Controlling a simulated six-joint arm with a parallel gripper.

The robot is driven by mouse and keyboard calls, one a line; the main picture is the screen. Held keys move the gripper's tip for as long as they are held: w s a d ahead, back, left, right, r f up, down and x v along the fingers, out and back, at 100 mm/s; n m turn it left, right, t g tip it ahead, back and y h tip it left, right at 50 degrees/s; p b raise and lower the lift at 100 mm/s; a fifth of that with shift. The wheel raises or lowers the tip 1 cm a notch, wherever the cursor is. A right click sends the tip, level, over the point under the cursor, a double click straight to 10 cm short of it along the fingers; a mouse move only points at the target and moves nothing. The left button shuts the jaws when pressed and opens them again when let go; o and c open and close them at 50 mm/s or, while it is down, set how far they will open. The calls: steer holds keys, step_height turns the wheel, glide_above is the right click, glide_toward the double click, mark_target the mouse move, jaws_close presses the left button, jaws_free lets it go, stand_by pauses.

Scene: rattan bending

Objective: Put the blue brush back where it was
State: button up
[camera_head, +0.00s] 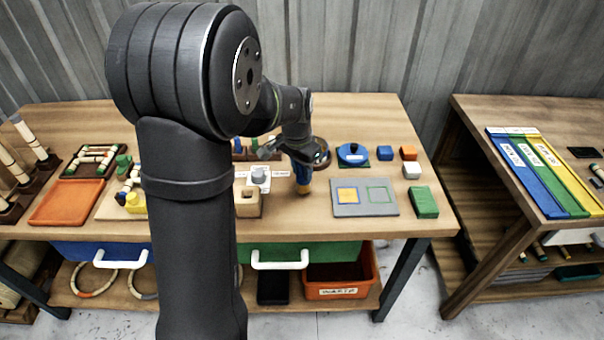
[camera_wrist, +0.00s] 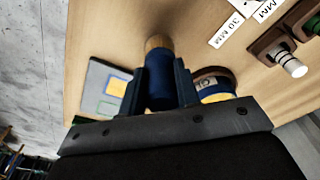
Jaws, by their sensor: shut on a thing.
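My gripper (camera_head: 300,152) is over the near-middle of the main table, right of the white and tan blocks. It is shut on the blue brush (camera_head: 303,172). The brush hangs roughly upright, its tan end down, close above the table; whether it touches cannot be told. In the wrist view the brush (camera_wrist: 160,92) sits between the two dark fingers of my gripper (camera_wrist: 160,80), its tan end pointing away from them. The upper part of the brush is hidden by the gripper.
Right of the brush lies a grey board (camera_head: 362,210) with yellow and green squares. Behind it are a round blue item (camera_head: 352,152) and small blue, orange and white blocks. A green block (camera_head: 423,202) is near the right edge. A tan block with a hole (camera_head: 247,202) stands left.

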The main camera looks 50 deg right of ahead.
mark_target(299, 180)
steer(key=shift+f, duration=0.95)
steer(key=o, duration=1.1)
steer(key=shift+f, duration=0.15)
steer(key=shift+c, duration=0.2)
step_height(299, 180, up, 12)
steer(key=a, duration=0.1)
steer(key=shift+a, duration=0.15)
